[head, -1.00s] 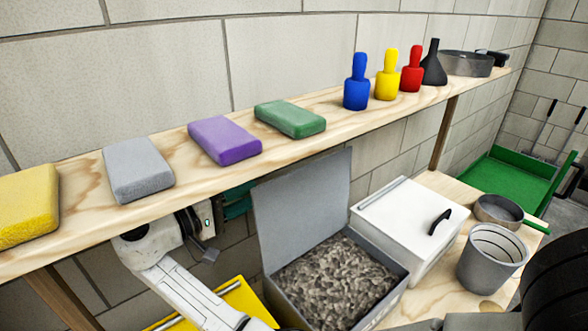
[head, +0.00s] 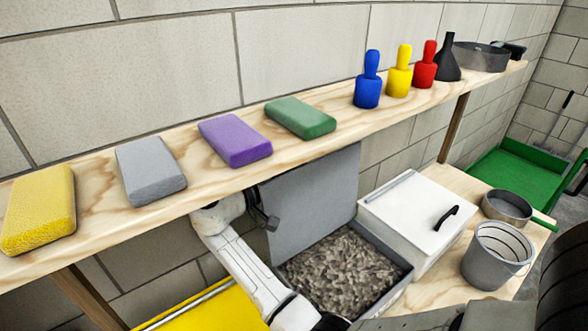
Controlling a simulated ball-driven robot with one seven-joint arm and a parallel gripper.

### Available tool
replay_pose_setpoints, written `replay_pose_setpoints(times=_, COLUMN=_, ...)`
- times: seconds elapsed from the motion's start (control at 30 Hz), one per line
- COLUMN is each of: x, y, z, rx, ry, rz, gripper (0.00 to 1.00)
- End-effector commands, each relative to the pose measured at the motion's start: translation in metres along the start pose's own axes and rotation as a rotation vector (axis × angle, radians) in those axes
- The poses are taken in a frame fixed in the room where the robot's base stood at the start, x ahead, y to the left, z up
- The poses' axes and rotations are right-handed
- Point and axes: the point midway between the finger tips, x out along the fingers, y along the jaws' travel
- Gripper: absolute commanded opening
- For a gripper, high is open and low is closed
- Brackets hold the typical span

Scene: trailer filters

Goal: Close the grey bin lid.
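The grey bin (head: 398,262) stands on the lower bench, filled with grey-brown gravel-like pieces. Its grey lid (head: 315,195) stands raised, close to upright, along the bin's back left side, with its upper part behind the shelf edge. My gripper (head: 266,215) is just left of the lid, below the shelf, at the end of my white arm. It appears beside the lid's left edge; I cannot tell whether it touches. The fingers are small, dark and partly hidden, so their opening is unclear.
The long wooden shelf (head: 200,193) with sponges and coloured bottles runs above my gripper. A white bin (head: 415,215) with a closed lid stands close right of the grey bin. A grey bucket (head: 497,255) and a pan (head: 507,207) are farther right. A yellow lid or panel (head: 195,312) lies lower left.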

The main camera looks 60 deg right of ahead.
Motion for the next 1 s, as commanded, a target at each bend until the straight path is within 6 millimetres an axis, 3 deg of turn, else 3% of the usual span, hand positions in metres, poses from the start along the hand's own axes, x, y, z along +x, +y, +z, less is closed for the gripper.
replay_pose_setpoints(times=0.27, x=0.0015, y=-0.0003, z=0.0001, rx=0.000, ry=0.000, rz=-0.001, gripper=0.38)
replay_pose_setpoints(times=0.67, x=0.0012, y=-0.0003, z=0.0000, rx=0.000, ry=0.000, rz=-0.001, gripper=0.01)
replay_pose_setpoints(times=1.0, x=0.0011, y=-0.0006, z=0.0001, rx=-0.001, ry=0.000, rz=-0.001, gripper=0.00)
